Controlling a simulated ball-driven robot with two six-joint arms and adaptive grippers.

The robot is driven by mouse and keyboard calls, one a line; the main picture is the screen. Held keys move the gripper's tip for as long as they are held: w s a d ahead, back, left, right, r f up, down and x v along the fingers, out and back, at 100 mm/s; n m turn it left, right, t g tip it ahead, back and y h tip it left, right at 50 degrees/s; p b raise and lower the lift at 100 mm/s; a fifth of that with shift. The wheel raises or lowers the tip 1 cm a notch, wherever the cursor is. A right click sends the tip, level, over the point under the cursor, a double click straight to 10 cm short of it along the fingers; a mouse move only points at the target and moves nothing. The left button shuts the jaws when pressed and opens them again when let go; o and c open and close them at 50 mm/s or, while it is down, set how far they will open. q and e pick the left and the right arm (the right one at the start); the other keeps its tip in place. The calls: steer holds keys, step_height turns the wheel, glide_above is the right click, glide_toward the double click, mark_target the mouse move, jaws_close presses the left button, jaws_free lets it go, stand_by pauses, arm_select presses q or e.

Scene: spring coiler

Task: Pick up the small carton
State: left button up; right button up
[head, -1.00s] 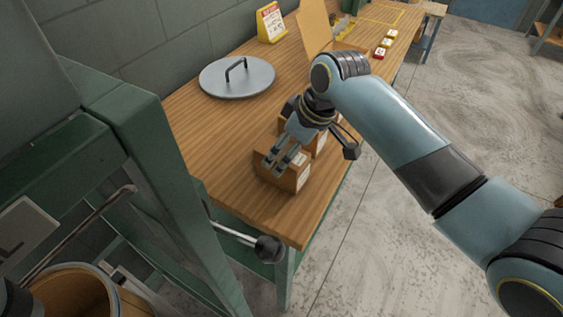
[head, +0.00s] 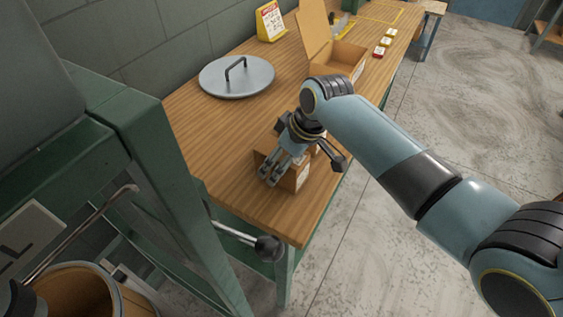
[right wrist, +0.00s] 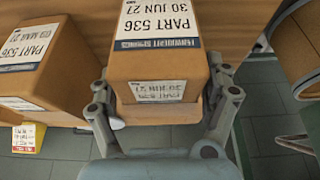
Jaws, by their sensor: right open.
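A small brown carton (head: 302,177) with a white label stands near the front end of the wooden bench. My right gripper (head: 269,178) is over it, pointing down, and hides part of it. In the right wrist view the carton (right wrist: 160,64) shows a label reading "PART 536 30 JUN 27". It lies between the two open fingers of the gripper (right wrist: 163,92), one on each side; I cannot tell whether they touch it. A second labelled carton (right wrist: 40,62) stands to its left in that view. My left gripper is not seen.
A grey round lid (head: 237,77) with a handle lies on the bench (head: 205,130). A large open box (head: 345,57) and a yellow sign (head: 270,21) stand farther back. A green machine frame (head: 160,170) with a lever knob (head: 268,248) stands close at left.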

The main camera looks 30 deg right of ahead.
jaws_close()
stand_by(0.7)
